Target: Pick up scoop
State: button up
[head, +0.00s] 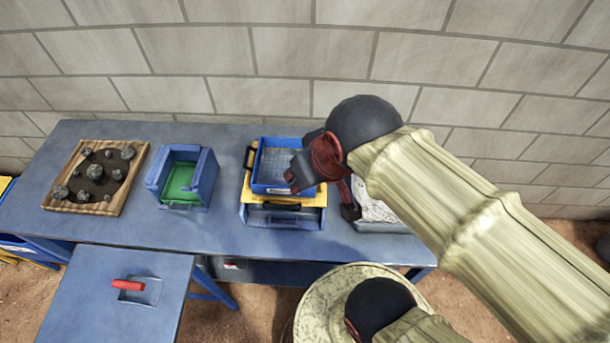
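The scoop (150,292) lies on the lower blue side table at the bottom left. It has a flat grey-blue pan, and its short red handle (128,285) points left. My gripper (322,195), dark red and black, is far to the upper right of the scoop. It hangs over the right half of the long blue bench, in front of the stacked trays. Its two fingers look spread apart with nothing between them. My sleeved arm reaches in from the lower right.
On the long bench (230,230) stand a wooden tray (102,209) of dark rocks, a blue bin (205,180) with green inside, stacked blue and yellow trays (283,217), and a pale-filled tray (375,226). The side table (95,322) is clear around the scoop.

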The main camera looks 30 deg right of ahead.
aim_at(135, 288)
jog(key=u, duration=1.65)
jog(key=i+j, duration=0.25)
jog(key=j, duration=0.15)
jog(key=i+j, duration=0.25)
jog(key=j, duration=0.15)
jog(key=i+j, duration=0.25)
jog(key=j, duration=0.15)
jog(key=j+u, duration=0.05)
